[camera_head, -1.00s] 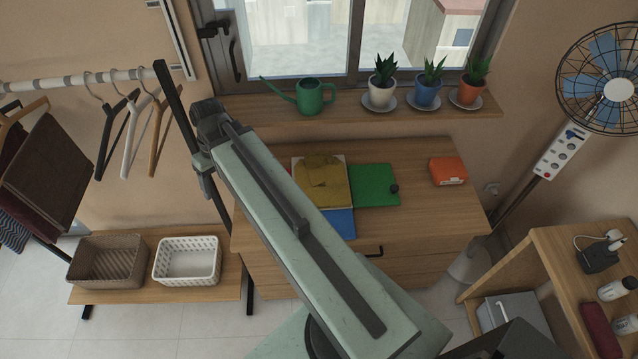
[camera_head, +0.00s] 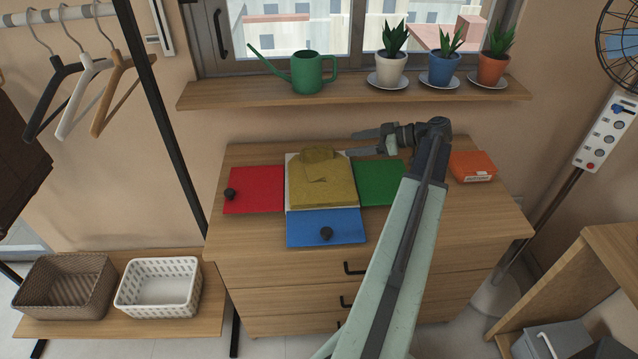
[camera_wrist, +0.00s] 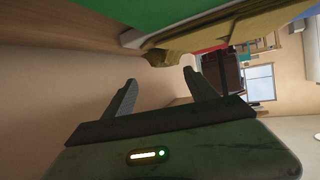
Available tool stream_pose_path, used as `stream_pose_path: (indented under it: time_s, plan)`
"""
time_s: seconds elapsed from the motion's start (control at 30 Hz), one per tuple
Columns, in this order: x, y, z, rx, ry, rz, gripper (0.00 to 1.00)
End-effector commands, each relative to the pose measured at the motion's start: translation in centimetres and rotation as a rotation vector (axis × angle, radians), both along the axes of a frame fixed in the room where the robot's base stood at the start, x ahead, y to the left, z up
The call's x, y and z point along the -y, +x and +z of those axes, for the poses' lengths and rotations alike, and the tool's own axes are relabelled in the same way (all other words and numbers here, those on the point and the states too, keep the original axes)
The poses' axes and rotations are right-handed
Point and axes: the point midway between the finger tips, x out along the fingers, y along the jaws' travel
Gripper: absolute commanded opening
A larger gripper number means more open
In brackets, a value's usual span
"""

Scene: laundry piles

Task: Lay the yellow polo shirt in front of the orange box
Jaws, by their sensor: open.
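The yellow polo shirt (camera_head: 320,182) lies folded on the white middle of a folding board (camera_head: 287,168) on the wooden dresser. My gripper (camera_head: 354,143) points left just beyond the shirt's back right corner. It is open with nothing between its fingers. The wrist view shows the two spread fingers (camera_wrist: 158,88), with the edge of the shirt (camera_wrist: 215,36) above them.
The board has a red flap (camera_head: 255,188), a green flap (camera_head: 378,184) and a blue flap (camera_head: 326,227). A shelf (camera_head: 350,93) with a green watering can (camera_head: 308,73) and potted plants is above the dresser. Bare dresser top (camera_head: 480,210) lies in front of the orange box.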

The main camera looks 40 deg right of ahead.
Motion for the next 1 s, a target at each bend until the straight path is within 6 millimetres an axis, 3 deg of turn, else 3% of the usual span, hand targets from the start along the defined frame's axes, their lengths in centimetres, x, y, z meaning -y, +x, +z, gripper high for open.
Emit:
stream_pose_path:
  time_s: [0.43, 0.7, 0.9, 0.93, 1.0]
  plan:
    - [-1.6, 2.8, -1.4, -0.004, 0.0, 0.002, 0.66]
    - [-3.5, 6.2, -3.3, -0.004, 0.001, 0.003, 0.66]
    - [-3.6, 6.4, -3.1, -0.003, 0.0, 0.001, 0.66]
    - [-3.5, 6.4, -3.1, -0.004, 0.0, 0.001, 0.63]
    - [-3.5, 6.4, -3.1, -0.005, 0.0, 0.001, 0.44]
